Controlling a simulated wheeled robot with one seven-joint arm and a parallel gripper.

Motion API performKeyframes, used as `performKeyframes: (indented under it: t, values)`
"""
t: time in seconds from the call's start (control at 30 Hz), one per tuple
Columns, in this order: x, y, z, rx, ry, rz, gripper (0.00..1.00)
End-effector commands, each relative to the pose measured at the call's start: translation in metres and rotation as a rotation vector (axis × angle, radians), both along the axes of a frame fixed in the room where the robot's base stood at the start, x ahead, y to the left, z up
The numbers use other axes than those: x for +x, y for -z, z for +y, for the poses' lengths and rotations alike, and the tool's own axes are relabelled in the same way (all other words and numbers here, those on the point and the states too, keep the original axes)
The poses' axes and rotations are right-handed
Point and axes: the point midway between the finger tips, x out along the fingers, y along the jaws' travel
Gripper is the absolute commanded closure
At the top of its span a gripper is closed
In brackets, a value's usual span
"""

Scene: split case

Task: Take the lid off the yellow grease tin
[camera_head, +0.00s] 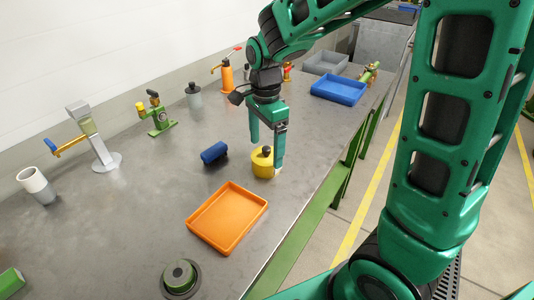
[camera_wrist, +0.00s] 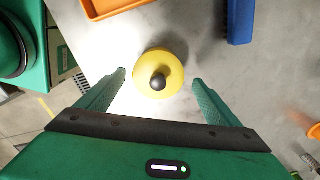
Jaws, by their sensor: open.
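The yellow grease tin (camera_head: 261,168) stands upright on the grey workbench, with a yellow lid (camera_wrist: 167,66) and a dark round knob (camera_wrist: 158,82) on top. In the wrist view the lid faces the camera, and it hides the tin's sides. My gripper (camera_head: 267,154) is open above the tin and points down. In the wrist view its two fingers (camera_wrist: 160,78) are spread to the left and right of the lid, with gaps on both sides. In the head view one finger partly covers the tin's right side.
An orange tray (camera_head: 228,247) lies in front of the tin, and a dark blue cylindrical object (camera_head: 214,153) lies to its left. A blue bin (camera_head: 338,90) and a grey bin (camera_head: 326,57) stand farther back. The bench edge runs close on the right. Bare bench lies left of the tray.

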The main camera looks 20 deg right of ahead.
Motion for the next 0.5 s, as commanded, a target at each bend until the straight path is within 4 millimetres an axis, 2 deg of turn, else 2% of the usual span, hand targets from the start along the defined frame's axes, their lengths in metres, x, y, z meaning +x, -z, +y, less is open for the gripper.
performKeyframes:
  t: [0.27, 0.37, 0.43, 0.47, 0.5]
  values:
    - [-0.0001, 0.0038, 0.0002, 0.000, -0.001, 0.000, 0.14]
    - [-0.0001, 0.0037, 0.0002, 0.000, -0.001, 0.000, 0.33]
    - [0.0000, 0.0036, 0.0002, 0.000, -0.001, 0.000, 0.50]
    - [-0.0001, 0.0036, 0.0002, 0.000, -0.001, 0.000, 0.54]
    - [-0.0001, 0.0036, 0.0002, 0.000, -0.001, 0.000, 0.54]
